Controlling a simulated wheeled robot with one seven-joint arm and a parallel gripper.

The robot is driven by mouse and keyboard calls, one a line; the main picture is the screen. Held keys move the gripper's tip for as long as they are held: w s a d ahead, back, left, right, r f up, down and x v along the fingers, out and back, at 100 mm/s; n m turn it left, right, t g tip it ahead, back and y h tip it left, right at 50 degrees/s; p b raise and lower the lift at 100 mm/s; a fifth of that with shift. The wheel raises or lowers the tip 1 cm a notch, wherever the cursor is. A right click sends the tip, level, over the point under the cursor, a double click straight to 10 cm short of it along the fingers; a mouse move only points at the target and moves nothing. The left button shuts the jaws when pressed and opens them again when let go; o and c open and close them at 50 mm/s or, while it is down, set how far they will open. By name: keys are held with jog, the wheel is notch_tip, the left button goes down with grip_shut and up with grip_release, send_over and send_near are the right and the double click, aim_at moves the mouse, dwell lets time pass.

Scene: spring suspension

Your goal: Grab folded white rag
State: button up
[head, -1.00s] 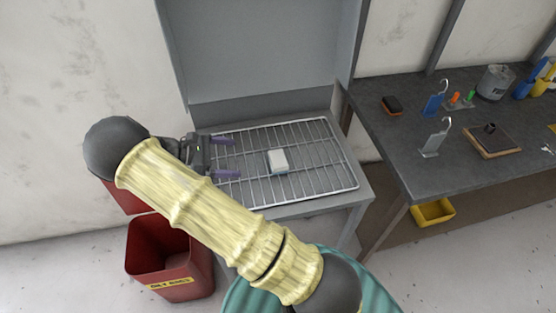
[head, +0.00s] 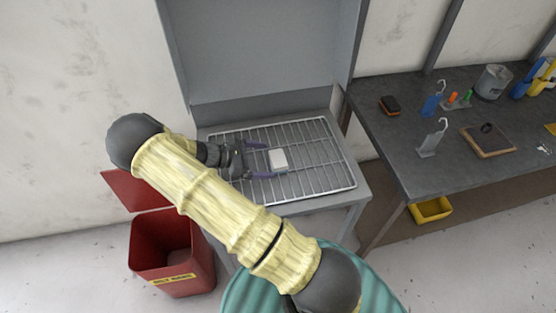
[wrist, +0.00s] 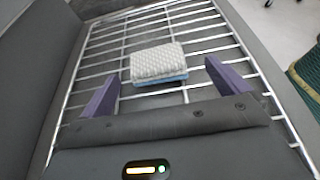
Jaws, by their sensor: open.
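The folded white rag (head: 278,159) lies on the wire rack (head: 325,187) in the grey cabinet. In the wrist view the rag (wrist: 157,62) shows a textured white top with a blue layer beneath it. My gripper (head: 263,161) is open, low over the rack, just left of the rag in the head view. Its two purple fingers point at the rag. In the wrist view the rag lies ahead of the gripper (wrist: 160,85), between the lines of the fingers, with a gap on both sides. Nothing is between the fingertips.
A red bin (head: 172,250) stands on the floor at left. The cabinet's back panel (head: 265,50) rises behind the rack. The rack right of the rag is clear.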

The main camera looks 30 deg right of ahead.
aim_at(274, 159)
jog(key=p+x, duration=0.1)
jog(key=x, duration=0.1)
jog(key=p+x, duration=0.1)
jog(key=x, duration=0.1)
jog(key=shift+w+d, duration=0.2)
jog(key=shift+d, duration=0.1)
jog(key=shift+s+d+f, duration=0.1)
jog(key=shift+d+f, duration=0.1)
jog(key=shift+d, duration=0.1)
jog(key=c, duration=1.1)
jog(key=shift+r, duration=0.1)
notch_tip(274, 159, up, 18)
jog(key=b, duration=0.3)
